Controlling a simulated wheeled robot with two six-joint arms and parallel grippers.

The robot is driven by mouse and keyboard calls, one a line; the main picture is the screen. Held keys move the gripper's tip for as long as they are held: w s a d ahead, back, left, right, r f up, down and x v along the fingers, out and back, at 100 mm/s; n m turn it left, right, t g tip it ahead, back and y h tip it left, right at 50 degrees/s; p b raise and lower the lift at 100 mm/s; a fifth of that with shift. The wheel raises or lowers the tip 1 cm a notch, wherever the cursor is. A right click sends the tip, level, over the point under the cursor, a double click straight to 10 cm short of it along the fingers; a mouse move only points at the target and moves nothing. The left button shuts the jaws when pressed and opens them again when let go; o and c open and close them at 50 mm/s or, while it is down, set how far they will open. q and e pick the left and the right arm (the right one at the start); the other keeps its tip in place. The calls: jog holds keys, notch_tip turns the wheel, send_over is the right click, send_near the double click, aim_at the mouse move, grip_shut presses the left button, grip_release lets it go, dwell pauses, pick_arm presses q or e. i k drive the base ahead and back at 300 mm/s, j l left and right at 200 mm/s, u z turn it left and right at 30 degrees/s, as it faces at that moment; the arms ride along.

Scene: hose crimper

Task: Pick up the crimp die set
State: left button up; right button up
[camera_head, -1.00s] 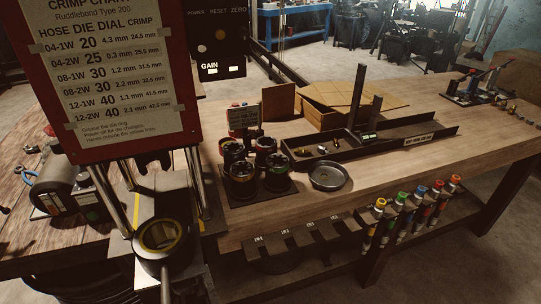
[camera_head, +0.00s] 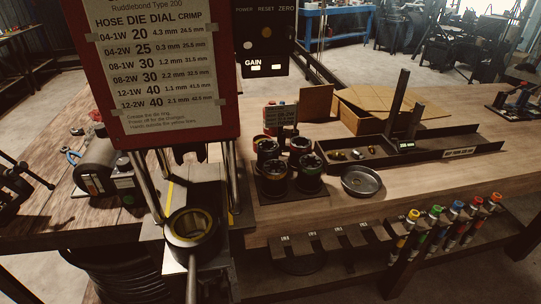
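Several round black crimp die sets (camera_head: 309,174) with coloured rings stand upright on a dark square base on the wooden bench, right of the crimper. A small labelled sign stands behind them. The hose crimper (camera_head: 192,232) is at lower left of centre, with a yellow-lined round opening and a rod pointing down at its front. A red-framed crimp chart (camera_head: 160,65) hangs above it and lists hose, die, dial and crimp values. Neither of my grippers is in view.
A shallow round metal dish (camera_head: 361,182) sits right of the dies. Behind it are a long dark tray (camera_head: 455,147) with small fittings and an open cardboard box (camera_head: 378,108). Colour-topped tools (camera_head: 447,228) hang along the bench front. Bare bench lies right of the dish.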

aim_at(268, 157)
jog(key=i+l+u, duration=0.3)
jog(key=l, duration=0.35)
jog(key=i+l+u, duration=0.3)
jog(key=l, duration=0.4)
jog(key=i, duration=0.05)
